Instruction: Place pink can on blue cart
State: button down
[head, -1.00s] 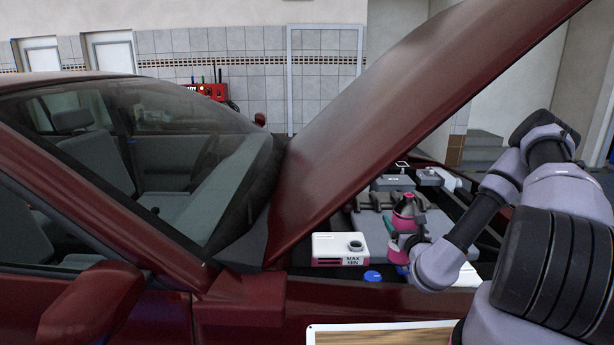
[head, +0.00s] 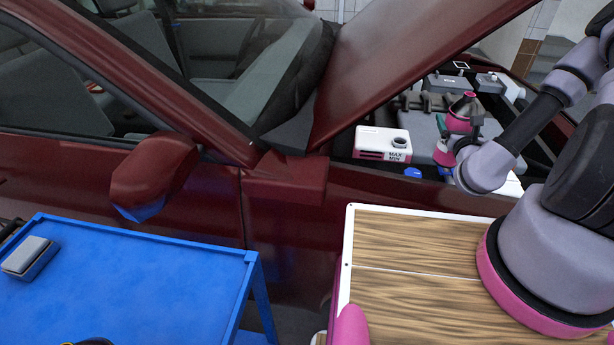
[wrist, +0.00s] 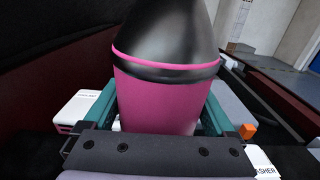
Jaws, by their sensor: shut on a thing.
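The pink can (wrist: 155,98), with a dark domed top, fills the middle of the wrist view. My gripper (wrist: 160,115) is shut on it, a teal finger on each side. In the head view the can (head: 460,118) is upright over the engine bay, under the raised hood, and my gripper (head: 446,150) is partly hidden by my arm. Whether the can touches the engine parts below, I cannot tell. The blue cart (head: 130,285) stands at the lower left beside the car door, well away from the can. Its top is mostly bare.
A grey block (head: 30,257) lies at the cart's left, and a dark object (head: 88,342) shows at its near edge. The raised hood (head: 400,65), the side mirror (head: 155,175) and a white reservoir (head: 383,143) are close by.

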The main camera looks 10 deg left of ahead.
aim_at(105, 297)
jog(key=k+l+u, duration=0.1)
jog(key=k+u, duration=0.15)
jog(key=k, duration=0.7)
jog(key=k+l+u, duration=0.15)
jog(key=u, duration=0.15)
jog(key=k+l+u, duration=0.1)
jog(key=u, duration=0.25)
jog(key=k+l+u, duration=0.1)
jog(key=u, duration=0.35)
jog(key=k+u, duration=0.3)
jog(key=u, duration=0.2)
jog(key=k+u, duration=0.25)
jog(key=u, duration=0.2)
jog(key=i+j, duration=0.15)
jog(key=i, duration=0.35)
jog(key=i+j, duration=0.1)
jog(key=i, duration=0.35)
